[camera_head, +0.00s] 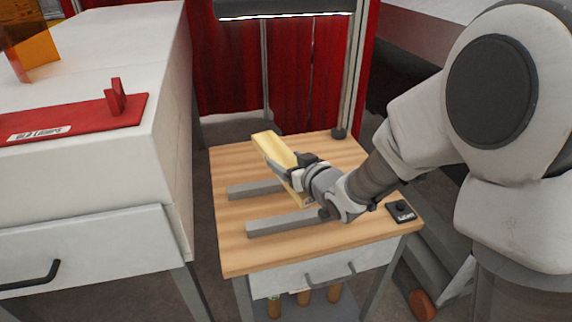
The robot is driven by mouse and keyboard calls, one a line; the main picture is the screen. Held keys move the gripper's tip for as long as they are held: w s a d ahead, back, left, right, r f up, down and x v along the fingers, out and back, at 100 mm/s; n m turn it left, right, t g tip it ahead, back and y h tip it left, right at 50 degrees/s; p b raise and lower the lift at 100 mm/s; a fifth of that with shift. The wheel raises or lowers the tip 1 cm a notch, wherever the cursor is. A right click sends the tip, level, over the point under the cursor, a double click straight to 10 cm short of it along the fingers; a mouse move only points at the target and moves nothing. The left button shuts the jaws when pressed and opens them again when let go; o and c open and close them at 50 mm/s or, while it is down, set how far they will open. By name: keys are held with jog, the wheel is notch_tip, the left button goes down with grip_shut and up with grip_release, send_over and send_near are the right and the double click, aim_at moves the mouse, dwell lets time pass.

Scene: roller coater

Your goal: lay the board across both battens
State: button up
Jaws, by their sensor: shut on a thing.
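The board (268,143) is a pale yellow wooden piece. My gripper (297,168) is shut on it and holds it tilted above the wooden worktable (232,258). Two grey battens lie roughly parallel on the table: the far batten (252,190) and the near batten (275,225).
A small black device (401,211) sits at the table's right edge. A white machine cabinet (150,60) with a red panel (75,120) stands to the left. A post (352,75) rises behind the table. The table's front left area is clear.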

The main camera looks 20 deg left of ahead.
notch_tip(320, 180, down, 9)
jog(key=b, duration=0.7)
jog(key=shift+f+b, duration=0.2)
jog(key=shift+b, duration=0.4)
dwell(0.5)
jog(key=o, duration=1.5)
jog(key=shift+f, duration=0.1)
jog(key=shift+d, duration=0.1)
